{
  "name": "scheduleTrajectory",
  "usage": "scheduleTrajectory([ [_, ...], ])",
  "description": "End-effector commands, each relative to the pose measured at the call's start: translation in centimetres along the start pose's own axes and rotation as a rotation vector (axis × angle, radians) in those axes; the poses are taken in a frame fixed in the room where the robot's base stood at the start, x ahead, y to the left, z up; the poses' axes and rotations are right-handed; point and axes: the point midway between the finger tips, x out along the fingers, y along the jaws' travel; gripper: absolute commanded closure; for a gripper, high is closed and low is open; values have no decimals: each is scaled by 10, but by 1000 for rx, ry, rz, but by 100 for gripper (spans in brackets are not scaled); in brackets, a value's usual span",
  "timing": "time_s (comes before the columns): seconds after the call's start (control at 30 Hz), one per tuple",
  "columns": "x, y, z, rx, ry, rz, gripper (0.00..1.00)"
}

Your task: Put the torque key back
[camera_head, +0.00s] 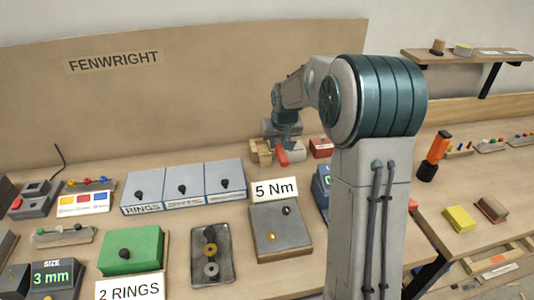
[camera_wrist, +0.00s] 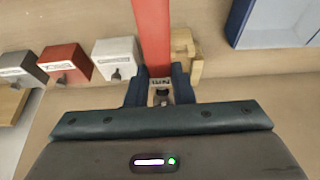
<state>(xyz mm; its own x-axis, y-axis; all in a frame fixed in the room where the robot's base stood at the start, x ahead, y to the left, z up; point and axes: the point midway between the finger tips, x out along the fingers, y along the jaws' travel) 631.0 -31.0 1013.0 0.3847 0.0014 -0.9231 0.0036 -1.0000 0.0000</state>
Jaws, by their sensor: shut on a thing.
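My gripper (camera_wrist: 160,84) is shut on a long red bar, which I take to be the torque key (camera_wrist: 152,32). Part of a dark label shows at its held end, between the fingers. The bar runs away from the jaws toward the top of the wrist view, where its far end is out of frame. In the head view the red key (camera_head: 282,157) shows below my gripper (camera_head: 285,143), near the back panel. A small notched wooden block (camera_wrist: 186,55) is just right of the key; in the head view the wooden block (camera_head: 261,152) is left of it. I cannot tell whether they touch.
A white box (camera_wrist: 116,52) and a red box (camera_wrist: 64,62) with black knobs are left of the key. A grey-blue tray (camera_wrist: 275,22) is at upper right. In the head view, a "5 Nm" sign (camera_head: 275,189) stands behind a grey box (camera_head: 280,234). An orange-handled tool (camera_head: 439,145) stands right.

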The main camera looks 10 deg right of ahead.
Motion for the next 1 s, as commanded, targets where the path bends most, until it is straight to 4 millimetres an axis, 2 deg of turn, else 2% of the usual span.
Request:
scheduleTrajectory([
  [0.1,12,-20,-1,-2,0,0,100],
  [0.27,22,-31,-2,3,2,2,100],
  [0.6,58,-31,14,4,1,2,100],
  [0.97,63,-31,16,4,3,2,100],
  [1.0,62,-31,16,4,1,2,70],
])
